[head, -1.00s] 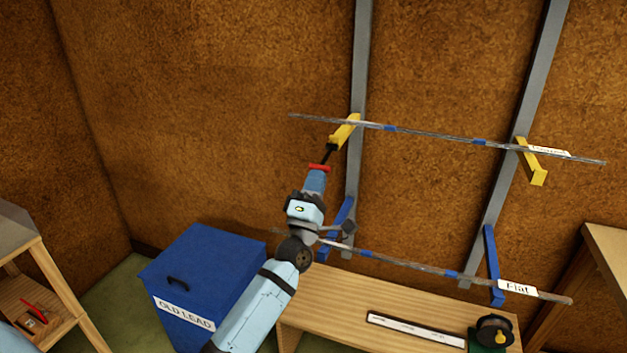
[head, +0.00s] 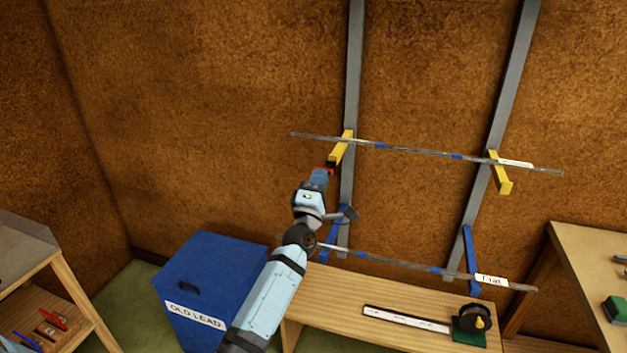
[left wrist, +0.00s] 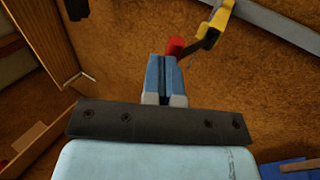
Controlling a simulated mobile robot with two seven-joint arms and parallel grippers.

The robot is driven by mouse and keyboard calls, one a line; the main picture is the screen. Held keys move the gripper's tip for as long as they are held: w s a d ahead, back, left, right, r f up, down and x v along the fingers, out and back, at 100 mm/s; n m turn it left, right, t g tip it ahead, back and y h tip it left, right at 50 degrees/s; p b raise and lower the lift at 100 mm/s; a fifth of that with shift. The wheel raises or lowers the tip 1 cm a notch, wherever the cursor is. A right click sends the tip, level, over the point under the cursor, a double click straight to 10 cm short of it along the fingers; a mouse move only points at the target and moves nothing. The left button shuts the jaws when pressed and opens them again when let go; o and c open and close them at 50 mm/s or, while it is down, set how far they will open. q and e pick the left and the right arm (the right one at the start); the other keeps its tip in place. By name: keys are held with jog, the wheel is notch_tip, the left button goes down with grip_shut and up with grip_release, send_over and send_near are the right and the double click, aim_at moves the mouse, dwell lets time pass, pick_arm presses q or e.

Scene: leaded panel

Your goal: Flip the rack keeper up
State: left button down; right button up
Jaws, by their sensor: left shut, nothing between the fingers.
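The rack keeper is a short dark bar with a red end, at the front of the left upper yellow bracket (head: 341,149). In the left wrist view its dark bar (left wrist: 208,41) joins the yellow bracket (left wrist: 220,17), and its red end (left wrist: 175,47) sits at the tips of my left gripper (left wrist: 163,60). My left gripper (head: 325,171) is shut and empty, its blue fingers together. Whether the fingertips touch the red end I cannot tell. In the head view the gripper and arm partly hide the keeper. My right gripper is not in view.
A long thin came (head: 420,152) lies across the yellow brackets. Another (head: 400,262), labelled Flat, lies across the blue brackets below. Grey uprights (head: 505,95) hold the brackets. A blue OLD LEAD bin (head: 215,265) and a wooden bench (head: 330,290) stand below.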

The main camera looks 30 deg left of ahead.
pick_arm(q)
jog(key=w+r+p, duration=0.1)
jog(key=r, duration=0.1)
jog(key=w+r, duration=0.1)
jog(key=r, duration=0.1)
jog(key=w+r+p, duration=0.1)
jog(key=shift+a+r+p, duration=0.25)
jog(key=shift+r+p, duration=0.05)
jog(key=shift+r, duration=0.1)
jog(key=shift+w+a+r, duration=0.2)
jog(key=shift+w+r, duration=0.2)
jog(key=shift+w, duration=0.2)
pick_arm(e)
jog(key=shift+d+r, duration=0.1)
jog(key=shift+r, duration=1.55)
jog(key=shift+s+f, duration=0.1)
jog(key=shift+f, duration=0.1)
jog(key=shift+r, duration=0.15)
